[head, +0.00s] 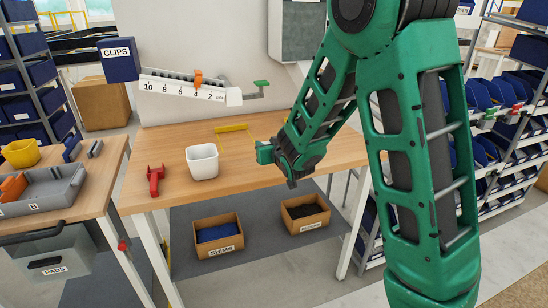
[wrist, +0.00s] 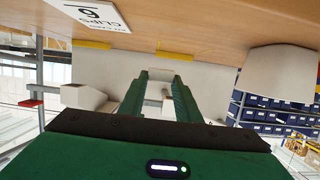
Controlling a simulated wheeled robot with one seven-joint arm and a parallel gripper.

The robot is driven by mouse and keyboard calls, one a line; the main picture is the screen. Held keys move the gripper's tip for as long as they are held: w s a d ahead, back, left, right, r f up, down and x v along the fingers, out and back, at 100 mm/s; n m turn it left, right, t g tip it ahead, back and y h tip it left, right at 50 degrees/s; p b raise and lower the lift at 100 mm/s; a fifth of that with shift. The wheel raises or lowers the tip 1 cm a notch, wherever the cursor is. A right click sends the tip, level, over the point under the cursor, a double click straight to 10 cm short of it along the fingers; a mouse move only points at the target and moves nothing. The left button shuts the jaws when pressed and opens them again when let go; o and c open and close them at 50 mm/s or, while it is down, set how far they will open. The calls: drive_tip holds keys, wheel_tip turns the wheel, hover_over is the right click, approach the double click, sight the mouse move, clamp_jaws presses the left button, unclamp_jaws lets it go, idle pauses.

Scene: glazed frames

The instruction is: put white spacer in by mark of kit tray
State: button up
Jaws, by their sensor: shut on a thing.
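My gripper (head: 267,153) is above the right part of the wooden table, right of the white cup. In the wrist view its two green fingers (wrist: 160,80) stand apart with a small pale piece, the white spacer (wrist: 154,96), between them. The gripper is shut on it; its outline is hard to tell from the pale background. In the head view I cannot make out the spacer. The grey kit tray (head: 62,200) lies on the left table with an orange piece in it.
The white cup (head: 202,162) and a red clamp-like tool (head: 155,180) stand on the wooden table (head: 240,174). It also bears a yellow strip (head: 231,128). A numbered scale (head: 190,88) is behind. A floor gap separates the two tables. Boxes (head: 218,233) sit below.

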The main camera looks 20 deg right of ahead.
drive_tip(key=w+d+f, duration=0.3)
drive_tip(key=shift+w, duration=0.1)
drive_tip(key=shift+f, duration=1.9)
drive_tip(key=o, duration=1.1)
drive_tip(key=shift+r, duration=0.1)
